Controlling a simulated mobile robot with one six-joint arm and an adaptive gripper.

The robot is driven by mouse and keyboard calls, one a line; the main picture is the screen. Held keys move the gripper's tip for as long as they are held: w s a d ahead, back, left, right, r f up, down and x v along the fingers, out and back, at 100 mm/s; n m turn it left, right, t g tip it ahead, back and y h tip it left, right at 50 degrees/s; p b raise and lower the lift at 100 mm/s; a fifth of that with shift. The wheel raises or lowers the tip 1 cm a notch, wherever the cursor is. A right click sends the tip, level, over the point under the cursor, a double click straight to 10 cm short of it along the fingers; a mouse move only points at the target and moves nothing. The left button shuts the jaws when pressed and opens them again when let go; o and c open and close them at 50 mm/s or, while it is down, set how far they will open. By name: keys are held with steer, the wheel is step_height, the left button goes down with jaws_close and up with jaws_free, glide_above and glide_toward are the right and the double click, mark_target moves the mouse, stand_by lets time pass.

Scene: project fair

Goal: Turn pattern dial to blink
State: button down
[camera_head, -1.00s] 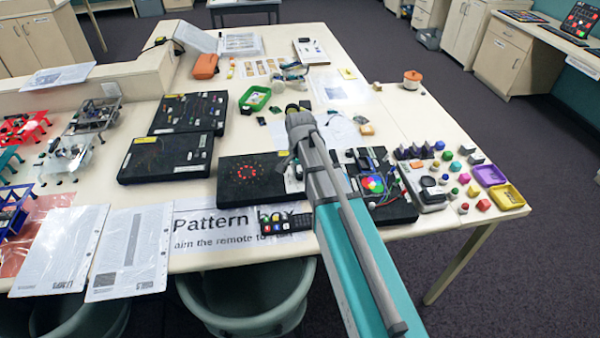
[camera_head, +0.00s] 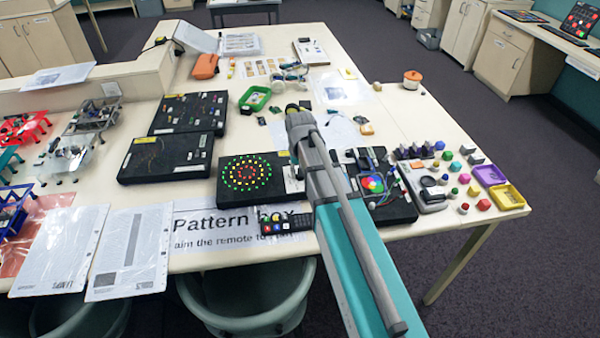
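The pattern box (camera_head: 228,198) is a black board on the table, left of my arm. Its ring of LEDs (camera_head: 246,173) is lit in green, yellow and red. A paper sign under it reads "Pattern box, aim the remote" (camera_head: 210,222). A small black remote with coloured buttons (camera_head: 288,224) lies on the sign near the table's front edge. I cannot make out the pattern dial; the right part of the box is partly hidden by my arm. My arm reaches over the table, but my gripper's fingertips cannot be made out.
Black circuit boards (camera_head: 165,157) lie left of the pattern box. A board with a colour wheel (camera_head: 372,184) is right of my arm, beside several small coloured knobs and shapes. A green tray (camera_head: 255,98) stands behind. A chair (camera_head: 250,305) is at the front edge.

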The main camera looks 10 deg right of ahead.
steer(key=shift+n, duration=0.5)
steer(key=shift+c, duration=1.6)
jaws_free()
steer(key=shift+m, duration=0.3)
